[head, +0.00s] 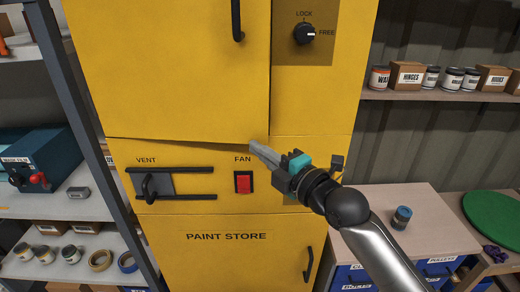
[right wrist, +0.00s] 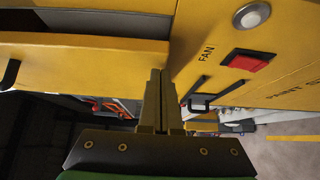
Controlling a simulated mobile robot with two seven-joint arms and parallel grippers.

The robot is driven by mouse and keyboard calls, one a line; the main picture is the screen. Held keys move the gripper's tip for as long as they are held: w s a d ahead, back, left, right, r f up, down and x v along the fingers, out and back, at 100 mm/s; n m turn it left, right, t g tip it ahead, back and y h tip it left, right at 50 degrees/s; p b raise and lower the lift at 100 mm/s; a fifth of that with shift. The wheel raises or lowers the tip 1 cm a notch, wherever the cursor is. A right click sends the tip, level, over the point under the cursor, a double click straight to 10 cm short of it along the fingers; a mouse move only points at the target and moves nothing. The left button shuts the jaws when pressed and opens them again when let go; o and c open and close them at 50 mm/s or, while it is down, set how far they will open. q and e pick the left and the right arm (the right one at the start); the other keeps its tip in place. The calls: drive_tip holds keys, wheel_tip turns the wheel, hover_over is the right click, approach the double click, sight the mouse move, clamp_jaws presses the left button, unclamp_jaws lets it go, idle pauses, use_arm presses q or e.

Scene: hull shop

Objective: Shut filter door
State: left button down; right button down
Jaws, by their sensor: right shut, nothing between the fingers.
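The large upper door (head: 180,75) of the yellow cabinet stands slightly ajar, its lower edge slanting away from the frame below. No filter label shows on it. In the right wrist view the door (right wrist: 80,50) has a dark gap behind it, and its black handle (right wrist: 10,74) is at the left. My right gripper (head: 256,146) is shut and empty at the door's lower right corner. In the right wrist view its fingertips (right wrist: 158,74) are close by the door's free edge; I cannot tell whether they touch. My left gripper is not in view.
Below the door are a vent slider (head: 153,186), a red fan switch (head: 243,183) and a lower door marked Paint Store (head: 225,260). A lock knob (head: 304,33) is at upper right. Shelves flank the cabinet; a bench (head: 435,205) with a small can (head: 401,218) is at right.

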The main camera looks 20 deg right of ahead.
sight(263, 143)
drive_tip(key=shift+w+d+b, duration=0.3)
drive_tip(key=shift+w+d, duration=0.05)
drive_tip(key=shift+w, duration=0.35)
drive_tip(key=shift+w+d+b, duration=0.25)
drive_tip(key=shift+w+d, duration=0.1)
drive_tip(key=shift+w, duration=0.35)
